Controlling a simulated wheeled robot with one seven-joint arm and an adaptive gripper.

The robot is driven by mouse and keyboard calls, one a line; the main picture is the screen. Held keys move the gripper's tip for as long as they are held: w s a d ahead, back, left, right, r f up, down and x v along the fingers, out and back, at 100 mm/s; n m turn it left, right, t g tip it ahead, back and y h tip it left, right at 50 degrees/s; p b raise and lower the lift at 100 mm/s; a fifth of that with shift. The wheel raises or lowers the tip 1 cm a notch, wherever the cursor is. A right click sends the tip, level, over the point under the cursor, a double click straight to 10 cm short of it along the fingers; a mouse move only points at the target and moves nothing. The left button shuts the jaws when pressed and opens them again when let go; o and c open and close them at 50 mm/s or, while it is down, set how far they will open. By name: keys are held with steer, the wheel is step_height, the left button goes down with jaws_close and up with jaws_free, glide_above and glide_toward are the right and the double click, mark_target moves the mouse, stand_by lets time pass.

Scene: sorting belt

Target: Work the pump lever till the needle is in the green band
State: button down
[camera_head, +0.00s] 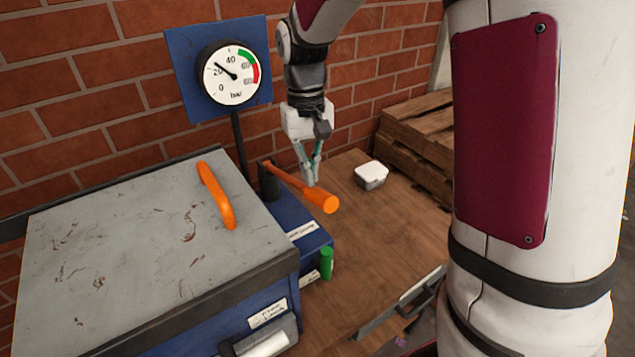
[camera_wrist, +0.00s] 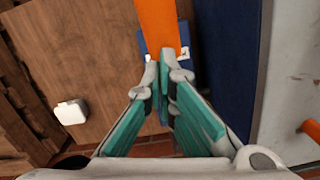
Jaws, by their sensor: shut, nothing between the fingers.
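The pump lever (camera_head: 300,185) is an orange bar with a thick round end, reaching out from a dark post on the blue pump base (camera_head: 318,240). In the wrist view the lever (camera_wrist: 160,25) runs in from the top edge toward my fingertips. My gripper (camera_head: 310,180) is shut and empty, pointing down close at the lever; I cannot tell if it touches. Its fingertips also show in the wrist view (camera_wrist: 164,68). The round gauge (camera_head: 232,75) hangs on a blue board; its needle points up-left, near the 20 mark, outside the green band at the upper right.
A grey-topped blue box (camera_head: 120,240) with an orange handle (camera_head: 216,195) stands left of the pump. A small white box (camera_head: 371,175) lies on the wooden table at right. A green knob (camera_head: 327,263) is at the pump's front. Wooden pallets (camera_head: 420,135) stand behind.

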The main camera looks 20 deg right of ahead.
step_height(320, 180, up, 12)
steer(key=w, duration=0.1)
steer(key=shift+f, duration=0.15)
stand_by(0.9)
steer(key=s+r+t, duration=0.1)
steer(key=s+t, duration=0.5)
steer(key=s, duration=1.5)
steer(key=shift+s+r+t, duration=0.2)
steer(key=shift+s+t, duration=0.1)
steer(key=shift+t, duration=0.1)
steer(key=shift+r, duration=0.1)
steer(key=w+a+r+n+g, duration=0.1)
steer(key=w+r+g, duration=0.1)
steer(key=w, duration=0.7)
steer(key=w+a+r+n+g, duration=0.1)
steer(key=w+r+g, duration=0.1)
steer(key=w, duration=0.8)
steer(key=shift+r+h+p, duration=0.3)
steer(key=shift+r+p, duration=0.05)
steer(key=shift+r, duration=0.05)
